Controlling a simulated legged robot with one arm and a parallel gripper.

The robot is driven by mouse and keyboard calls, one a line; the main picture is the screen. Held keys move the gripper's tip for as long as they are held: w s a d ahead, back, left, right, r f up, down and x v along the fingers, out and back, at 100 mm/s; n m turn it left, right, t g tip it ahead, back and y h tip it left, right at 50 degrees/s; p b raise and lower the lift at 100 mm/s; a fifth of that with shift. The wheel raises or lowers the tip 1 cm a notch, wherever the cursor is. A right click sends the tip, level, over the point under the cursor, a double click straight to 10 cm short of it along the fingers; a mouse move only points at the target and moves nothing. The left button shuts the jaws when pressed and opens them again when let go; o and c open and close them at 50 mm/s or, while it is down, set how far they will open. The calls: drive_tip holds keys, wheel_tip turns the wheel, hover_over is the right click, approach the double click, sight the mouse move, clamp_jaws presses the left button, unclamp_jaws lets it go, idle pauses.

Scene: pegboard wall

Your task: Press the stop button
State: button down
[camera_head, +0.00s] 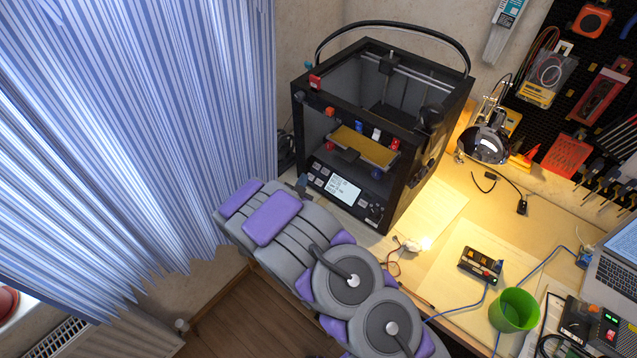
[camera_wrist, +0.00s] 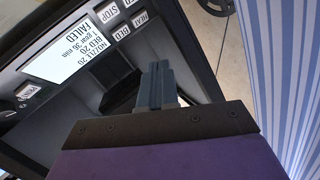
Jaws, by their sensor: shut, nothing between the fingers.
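The black 3D printer (camera_head: 398,200) stands at the back of the desk, its front control panel facing me. In the wrist view the button labelled STOP (camera_wrist: 109,13) is at the top, beside the screen (camera_wrist: 75,48) reading FAILED. Buttons labelled HEAT (camera_wrist: 141,18) and BED (camera_wrist: 122,32) are close by, and PRINT (camera_wrist: 28,91) is at the left. My gripper (camera_wrist: 158,68) is shut and empty, its tips below these buttons in the picture. In the head view my gripper (camera_head: 302,183) is at the panel's left end; I cannot tell whether it touches.
A blue striped curtain (camera_head: 150,120) hangs close on the left. On the desk to the right are a lit lamp (camera_head: 485,145), a small black box (camera_head: 480,266), a green cup (camera_head: 514,310) and a laptop (camera_head: 615,270). A tool pegboard (camera_head: 535,110) is behind.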

drive_tip(key=w+f+b, duration=0.1)
drive_tip(key=w+d+f+b, duration=0.1)
drive_tip(key=f, duration=0.1)
drive_tip(key=w+d+f+b, duration=0.1)
drive_tip(key=f, duration=0.1)
drive_tip(key=shift+d, duration=0.25)
drive_tip(key=shift+w+d+f+b, duration=0.3)
drive_tip(key=shift+w+d+f, duration=0.1)
drive_tip(key=shift+w+f, duration=0.35)
drive_tip(key=shift+f, duration=0.1)
idle(1.3)
drive_tip(key=shift+w+d+f, duration=0.1)
drive_tip(key=shift+d+f, duration=0.1)
drive_tip(key=shift+d, duration=0.05)
drive_tip(key=shift+w+d+f, duration=0.15)
drive_tip(key=shift+w+f, duration=0.05)
drive_tip(key=shift+f, duration=0.15)
idle(0.9)
drive_tip(key=shift+r, duration=0.1)
drive_tip(key=shift+s+a+r+p, duration=0.4)
drive_tip(key=shift+r+p, duration=0.25)
drive_tip(key=shift+p, duration=0.15)
